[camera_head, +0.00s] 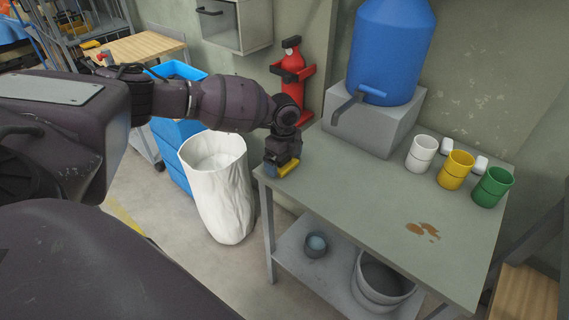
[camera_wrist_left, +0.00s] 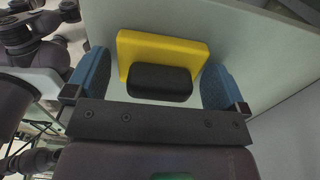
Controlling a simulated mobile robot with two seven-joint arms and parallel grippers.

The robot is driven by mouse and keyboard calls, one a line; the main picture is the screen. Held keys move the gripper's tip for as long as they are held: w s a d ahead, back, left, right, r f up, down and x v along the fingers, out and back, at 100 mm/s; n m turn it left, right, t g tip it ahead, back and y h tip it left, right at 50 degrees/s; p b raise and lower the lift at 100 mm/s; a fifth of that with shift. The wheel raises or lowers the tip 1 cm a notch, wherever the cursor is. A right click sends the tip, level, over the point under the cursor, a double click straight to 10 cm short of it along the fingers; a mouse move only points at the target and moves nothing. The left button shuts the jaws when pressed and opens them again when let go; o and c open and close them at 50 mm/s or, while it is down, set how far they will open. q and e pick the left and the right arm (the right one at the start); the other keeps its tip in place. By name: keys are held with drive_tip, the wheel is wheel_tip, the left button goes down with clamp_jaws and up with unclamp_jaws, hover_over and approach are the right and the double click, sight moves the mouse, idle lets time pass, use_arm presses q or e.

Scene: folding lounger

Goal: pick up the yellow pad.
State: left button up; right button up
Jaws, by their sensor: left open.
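The yellow pad (camera_wrist_left: 158,45) is a flat block at the near left end of the grey-green table (camera_head: 349,192). In the head view the pad (camera_head: 289,167) is partly hidden by my left gripper (camera_head: 278,167). In the left wrist view the open blue fingers of the left gripper (camera_wrist_left: 157,80) stand on either side of a black block (camera_wrist_left: 160,82), which lies against the yellow pad. I cannot tell whether the black block is part of the pad. Gaps show between the fingers and the black block. My right gripper is in neither view.
A blue water jug (camera_head: 390,50) on a grey stand (camera_head: 372,123) is at the table's back. White (camera_head: 421,154), yellow (camera_head: 455,170) and green (camera_head: 491,187) cups stand at the right. A brown stain (camera_head: 423,230) marks the table. A white sack (camera_head: 218,190) stands left of it.

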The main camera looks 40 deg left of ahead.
use_arm(q)
drive_tip(key=shift+f, duration=0.25)
drive_tip(key=c, duration=0.7)
drive_tip(key=shift+r, duration=0.1)
drive_tip(key=shift+c, duration=0.2)
drive_tip(key=shift+r, duration=0.6)
wheel_tip(320, 180, up, 19)
drive_tip(key=p, duration=0.3)
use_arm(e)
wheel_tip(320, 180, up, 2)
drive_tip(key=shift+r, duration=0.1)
use_arm(q)
drive_tip(key=shift+f, duration=0.1)
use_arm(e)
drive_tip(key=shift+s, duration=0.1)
